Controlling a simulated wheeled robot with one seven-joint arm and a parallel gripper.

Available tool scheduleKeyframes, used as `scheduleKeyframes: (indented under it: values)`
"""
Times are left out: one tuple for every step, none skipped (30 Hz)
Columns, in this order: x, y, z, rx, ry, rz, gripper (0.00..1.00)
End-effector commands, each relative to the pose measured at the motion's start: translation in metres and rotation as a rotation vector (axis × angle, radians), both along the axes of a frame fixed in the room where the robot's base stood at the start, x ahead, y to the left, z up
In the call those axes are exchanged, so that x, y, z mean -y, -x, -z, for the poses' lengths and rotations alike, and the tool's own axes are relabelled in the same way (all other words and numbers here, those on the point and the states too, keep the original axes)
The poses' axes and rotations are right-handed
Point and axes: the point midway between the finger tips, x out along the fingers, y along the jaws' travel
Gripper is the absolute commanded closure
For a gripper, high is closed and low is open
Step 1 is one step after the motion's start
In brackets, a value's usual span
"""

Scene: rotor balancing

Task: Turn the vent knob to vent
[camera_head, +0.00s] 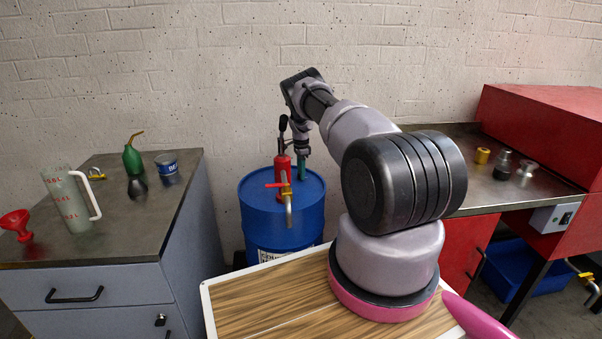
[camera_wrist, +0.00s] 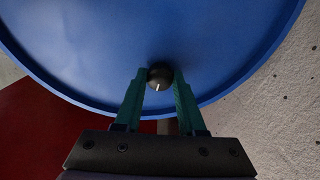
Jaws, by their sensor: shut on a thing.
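The blue drum (camera_head: 255,213) stands upright on the floor by the wall, and its blue lid (camera_wrist: 225,60) fills much of the wrist view. The vent knob (camera_wrist: 160,76) is a small dark round knob with a pale pointer mark, near the lid's edge. My gripper (camera_wrist: 161,78) points down over the lid, with its green fingers shut on the knob, one on either side. In the head view my gripper (camera_head: 301,172) is at the right part of the drum top, and the knob is hidden there.
A red hand pump (camera_head: 282,175) with a metal spout stands on the drum, just left of my gripper. A grey cabinet (camera_head: 95,285) at left bears a jug (camera_head: 68,200), a funnel (camera_head: 16,222) and cans. A red-framed bench (camera_head: 480,195) is at right.

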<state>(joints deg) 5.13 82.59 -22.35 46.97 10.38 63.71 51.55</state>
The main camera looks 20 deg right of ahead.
Motion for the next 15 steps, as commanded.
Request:
scheduleKeyframes:
  values:
    - [-0.0003, 0.0, 0.0, 0.0, 0.0, 0.009, 1.0]
    - [-0.0003, 0.0, 0.0, 0.0, 0.0, 0.014, 1.0]
    - [-0.0003, 0.0, 0.0, 0.0, 0.0, 0.02, 1.0]
    - [-0.0003, 0.0, 0.0, 0.0, 0.0, 0.023, 1.0]
    - [-0.0002, -0.0001, 0.0, 0.0, 0.0, 0.026, 1.0]
    - [-0.0002, -0.0001, 0.0, 0.0, 0.0, 0.028, 1.0]
    - [-0.0002, -0.0001, 0.0, 0.0, 0.0, 0.029, 1.0]
    - [-0.0003, -0.0001, 0.0, 0.0, 0.0, 0.03, 1.0]
    - [-0.0002, -0.0001, 0.0, 0.0, 0.0, 0.031, 1.0]
    - [-0.0002, -0.0001, 0.0, 0.0, 0.0, 0.031, 1.0]
    - [-0.0002, -0.0001, 0.0, 0.0, 0.0, 0.031, 1.0]
    - [-0.0003, -0.0001, -0.0001, 0.0, 0.0, 0.031, 1.0]
    - [-0.0002, -0.0001, -0.0001, 0.0, 0.0, 0.031, 1.0]
    - [-0.0002, -0.0001, -0.0001, 0.0, 0.0, 0.031, 1.0]
    - [-0.0003, -0.0001, -0.0001, 0.0, 0.0, 0.031, 1.0]
